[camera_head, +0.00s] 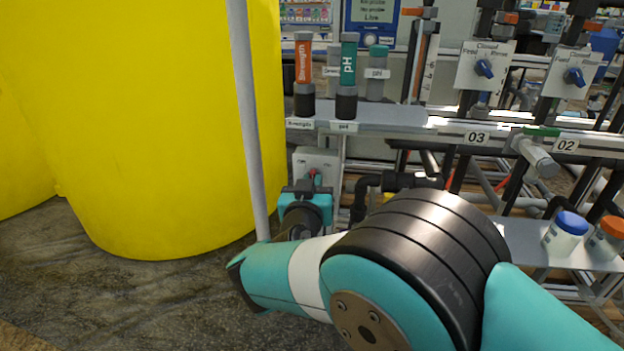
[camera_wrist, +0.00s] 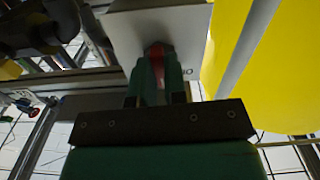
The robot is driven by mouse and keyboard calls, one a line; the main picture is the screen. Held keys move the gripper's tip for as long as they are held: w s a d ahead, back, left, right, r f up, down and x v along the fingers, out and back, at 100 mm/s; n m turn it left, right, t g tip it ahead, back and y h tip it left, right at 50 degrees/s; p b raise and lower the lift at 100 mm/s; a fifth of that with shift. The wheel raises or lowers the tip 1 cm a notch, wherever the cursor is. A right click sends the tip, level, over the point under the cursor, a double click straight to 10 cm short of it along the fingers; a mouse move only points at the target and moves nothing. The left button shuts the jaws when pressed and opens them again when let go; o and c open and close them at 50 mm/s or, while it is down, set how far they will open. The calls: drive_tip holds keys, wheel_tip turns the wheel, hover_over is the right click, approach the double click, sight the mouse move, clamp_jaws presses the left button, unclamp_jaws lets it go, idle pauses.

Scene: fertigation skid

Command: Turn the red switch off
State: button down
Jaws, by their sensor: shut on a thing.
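The red switch (camera_head: 316,175) sits on a light grey box (camera_head: 322,158) under the shelf, beside the yellow tank. Small label text shows on the box, one word on each side of the switch. My gripper (camera_head: 312,184) reaches up to the box from the front and partly hides the switch. In the wrist view, my two green fingers (camera_wrist: 157,75) are shut on the red switch (camera_wrist: 157,60), with its red handle showing as a narrow strip between them. The handle's exact angle is hard to tell.
A large yellow tank (camera_head: 160,120) and a grey upright pipe (camera_head: 247,120) stand close left of my gripper. A shelf (camera_head: 390,118) with Strength and pH bottles is above. Black pipes (camera_head: 372,185) lie to the right. Two blue-knobbed switches (camera_head: 484,68) (camera_head: 574,76) are farther right.

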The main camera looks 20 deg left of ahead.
drive_tip(key=shift+n+p, duration=1.7)
drive_tip(key=shift+n, duration=2.1)
drive_tip(key=shift+s+n, duration=0.1)
drive_tip(key=shift+n, duration=0.2)
drive_tip(key=c, duration=1.2)
unclamp_jaws()
drive_tip(key=shift+o, duration=0.2)
drive_tip(key=b+v, duration=0.8)
drive_tip(key=v, duration=0.9)
drive_tip(key=shift+s+b, duration=0.15)
drive_tip(key=shift+b, duration=0.25)
